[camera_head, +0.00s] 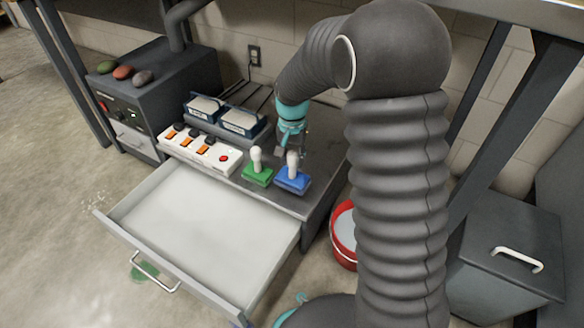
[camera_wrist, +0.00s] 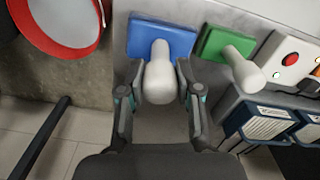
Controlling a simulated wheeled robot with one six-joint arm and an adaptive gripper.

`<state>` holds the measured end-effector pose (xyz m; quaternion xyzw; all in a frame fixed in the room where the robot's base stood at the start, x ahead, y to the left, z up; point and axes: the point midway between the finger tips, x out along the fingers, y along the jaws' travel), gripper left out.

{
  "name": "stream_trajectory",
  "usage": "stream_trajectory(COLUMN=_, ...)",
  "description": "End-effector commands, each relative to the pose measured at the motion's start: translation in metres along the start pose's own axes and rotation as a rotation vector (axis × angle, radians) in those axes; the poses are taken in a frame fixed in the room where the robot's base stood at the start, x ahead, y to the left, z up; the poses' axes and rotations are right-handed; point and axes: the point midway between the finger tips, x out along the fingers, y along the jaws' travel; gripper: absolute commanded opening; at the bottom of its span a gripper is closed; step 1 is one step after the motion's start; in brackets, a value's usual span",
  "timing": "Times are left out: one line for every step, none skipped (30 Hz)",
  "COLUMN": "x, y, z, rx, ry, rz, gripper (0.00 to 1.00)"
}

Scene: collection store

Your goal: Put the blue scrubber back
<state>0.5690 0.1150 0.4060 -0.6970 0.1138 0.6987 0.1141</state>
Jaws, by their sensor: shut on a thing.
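The blue scrubber has a flat blue block (camera_head: 292,181) with an upright white knob handle. It is at the front right of the grey cabinet top, beside the green scrubber (camera_head: 258,176). My gripper (camera_head: 291,150) reaches down from behind and is shut on the white handle. In the wrist view the gripper fingers (camera_wrist: 159,84) stand on either side of the handle, with the blue block (camera_wrist: 160,37) beyond. I cannot tell whether the block touches the cabinet top. The green scrubber also shows in the wrist view (camera_wrist: 212,42), close by and apart.
An open, empty drawer (camera_head: 205,225) juts out below. A white switch box (camera_head: 200,150) and blue-framed trays (camera_head: 240,121) stand left of the scrubbers. A red bucket (camera_head: 343,235) is on the floor right of the cabinet. A lidded grey bin (camera_head: 505,245) stands far right.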

Motion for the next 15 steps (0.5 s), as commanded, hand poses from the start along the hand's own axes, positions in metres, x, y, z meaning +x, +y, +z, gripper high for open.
stream_trajectory(x=0.005, y=0.000, z=0.000, rx=0.000, ry=-0.001, rz=0.001, gripper=0.01)
stream_trajectory(x=0.008, y=0.000, z=0.000, rx=0.000, ry=-0.001, rz=0.001, gripper=0.01)
stream_trajectory(x=0.013, y=0.000, z=0.000, rx=0.000, ry=-0.002, rz=0.001, gripper=0.01)
stream_trajectory(x=0.018, y=0.000, z=0.001, rx=0.000, ry=-0.003, rz=0.002, gripper=0.01)
stream_trajectory(x=0.022, y=0.000, z=0.001, rx=0.000, ry=-0.003, rz=0.002, gripper=0.01)
stream_trajectory(x=0.028, y=0.000, z=0.001, rx=0.000, ry=-0.002, rz=0.001, gripper=0.01)
stream_trajectory(x=0.032, y=0.000, z=0.000, rx=-0.001, ry=-0.002, rz=0.001, gripper=0.01)
stream_trajectory(x=0.035, y=0.000, z=0.000, rx=-0.001, ry=-0.002, rz=0.001, gripper=0.01)
stream_trajectory(x=0.038, y=0.000, z=0.000, rx=-0.001, ry=-0.001, rz=0.001, gripper=0.01)
stream_trajectory(x=0.039, y=0.000, z=0.000, rx=-0.001, ry=-0.001, rz=0.000, gripper=0.01)
stream_trajectory(x=0.039, y=0.000, z=0.000, rx=-0.001, ry=0.000, rz=0.000, gripper=0.01)
stream_trajectory(x=0.039, y=0.000, z=0.000, rx=-0.001, ry=0.000, rz=0.000, gripper=0.01)
stream_trajectory(x=0.038, y=0.000, z=0.000, rx=-0.001, ry=0.000, rz=0.000, gripper=0.01)
stream_trajectory(x=0.038, y=0.000, z=0.000, rx=-0.001, ry=0.000, rz=0.000, gripper=0.01)
stream_trajectory(x=0.038, y=0.000, z=0.000, rx=-0.001, ry=0.000, rz=0.000, gripper=0.01)
